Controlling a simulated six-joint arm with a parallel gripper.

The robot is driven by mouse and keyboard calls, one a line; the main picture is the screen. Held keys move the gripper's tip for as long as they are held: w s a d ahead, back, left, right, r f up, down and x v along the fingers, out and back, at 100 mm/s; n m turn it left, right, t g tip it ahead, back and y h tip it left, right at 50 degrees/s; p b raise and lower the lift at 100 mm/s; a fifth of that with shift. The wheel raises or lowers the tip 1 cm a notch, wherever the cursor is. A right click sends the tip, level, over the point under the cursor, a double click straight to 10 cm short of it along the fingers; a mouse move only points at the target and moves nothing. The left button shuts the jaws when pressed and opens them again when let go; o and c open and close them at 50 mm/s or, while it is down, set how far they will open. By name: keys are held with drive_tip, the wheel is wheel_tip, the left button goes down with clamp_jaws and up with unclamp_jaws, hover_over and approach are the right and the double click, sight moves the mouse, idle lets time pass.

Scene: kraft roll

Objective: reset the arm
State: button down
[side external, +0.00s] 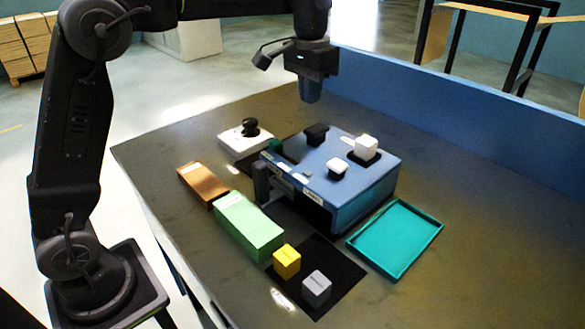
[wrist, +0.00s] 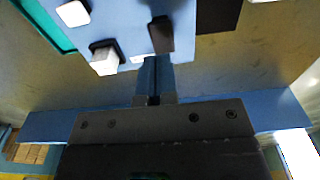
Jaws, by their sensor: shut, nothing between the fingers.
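My gripper (side external: 310,92) hangs above the far edge of the blue box, pointing down, with its fingers together and empty. In the wrist view the fingers of my gripper (wrist: 154,80) are side by side over the box top. The blue box (side external: 374,186) stands on the dark table with an open front. On its top are a black block (side external: 316,133), a white block (side external: 366,144) on a black patch, and a low white piece (side external: 338,167). The wrist view shows the white block (wrist: 104,62) and the dark block (wrist: 160,35) near the fingers.
A teal tray (side external: 397,238) lies right of the box. A brown block (side external: 203,183), a green block (side external: 249,226), a yellow cube (side external: 287,261) and a grey cube (side external: 316,288) are in front. A white base with a black knob (side external: 249,127) stands behind left. A blue wall (side external: 450,132) lines the table's back.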

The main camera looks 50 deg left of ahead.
drive_tip(key=s+r+t, duration=0.2)
drive_tip(key=s+t, duration=0.1)
drive_tip(key=s, duration=1.3)
drive_tip(key=s+f+t, duration=0.2)
drive_tip(key=s+f, duration=0.4)
drive_tip(key=s, duration=0.5)
drive_tip(key=shift+s+f, duration=0.15)
drive_tip(key=shift+f, duration=0.05)
